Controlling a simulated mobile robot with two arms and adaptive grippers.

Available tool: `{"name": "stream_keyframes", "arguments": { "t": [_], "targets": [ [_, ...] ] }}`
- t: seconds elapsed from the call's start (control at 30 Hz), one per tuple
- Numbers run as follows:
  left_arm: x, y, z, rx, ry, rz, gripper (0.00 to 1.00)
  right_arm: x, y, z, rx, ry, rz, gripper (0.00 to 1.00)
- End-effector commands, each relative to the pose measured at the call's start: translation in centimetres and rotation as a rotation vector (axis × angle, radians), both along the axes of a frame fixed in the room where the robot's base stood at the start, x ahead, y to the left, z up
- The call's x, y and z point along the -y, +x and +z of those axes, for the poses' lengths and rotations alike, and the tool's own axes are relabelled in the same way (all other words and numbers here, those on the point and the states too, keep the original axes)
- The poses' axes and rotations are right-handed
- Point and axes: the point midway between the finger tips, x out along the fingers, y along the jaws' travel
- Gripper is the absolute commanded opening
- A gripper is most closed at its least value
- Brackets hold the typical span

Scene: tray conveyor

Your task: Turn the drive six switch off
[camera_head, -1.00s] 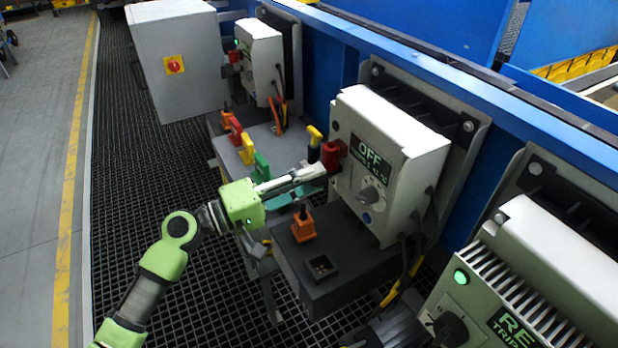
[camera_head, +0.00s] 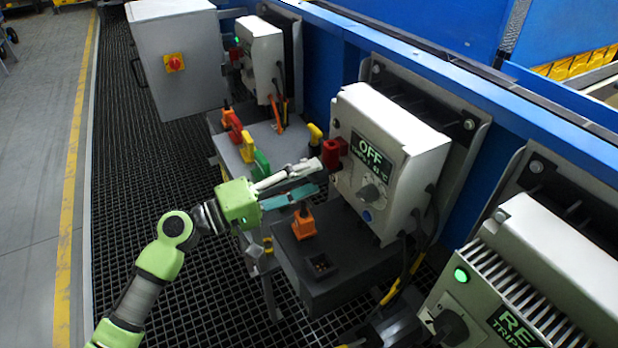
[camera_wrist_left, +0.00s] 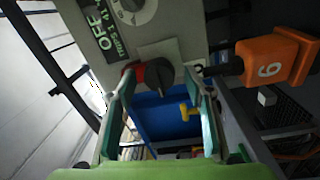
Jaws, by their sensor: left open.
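The drive box (camera_head: 405,135) in the middle shows OFF on its display (camera_head: 371,161). A red switch part (camera_head: 334,153) sticks out of its left side. In the left wrist view this red part (camera_wrist_left: 131,69) sits beside a dark round knob (camera_wrist_left: 158,76). My left gripper (camera_head: 318,176) is open and empty, its fingertips just left of the red part, with a small gap. In the left wrist view the gripper's fingers (camera_wrist_left: 160,95) stand apart on both sides of the knob. An orange piece (camera_head: 304,224) stands on the dark ledge; it shows a 6 in the left wrist view (camera_wrist_left: 269,62).
Green, yellow and red pieces (camera_head: 261,166) stand on the ledge behind my gripper. A grey cabinet (camera_head: 178,60) with a red knob is at the back left. Another drive box (camera_head: 545,265) with a green light is at the front right. The grated floor on the left is clear.

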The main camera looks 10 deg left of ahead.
Motion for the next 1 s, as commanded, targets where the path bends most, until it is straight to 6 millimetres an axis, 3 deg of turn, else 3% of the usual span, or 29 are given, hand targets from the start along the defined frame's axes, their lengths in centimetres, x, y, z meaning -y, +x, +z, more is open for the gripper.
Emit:
{"name": "stream_keyframes", "arguments": {
  "t": [0.5,0.7,1.0],
  "targets": [
    [-8.1,-5.5,-0.7,-0.003,0.0,0.002,0.47,0.1,-0.1,0.0,-0.002,-0.001,0.0,0.4],
    [-9.2,-6.2,-0.8,-0.002,-0.001,0.001,0.47,0.1,-0.1,0.0,-0.002,-0.001,0.0,0.4],
    [-9.3,-6.3,-0.8,-0.001,-0.001,0.001,0.47,0.1,-0.1,0.0,-0.002,-0.001,0.0,0.4]
  ]
}}
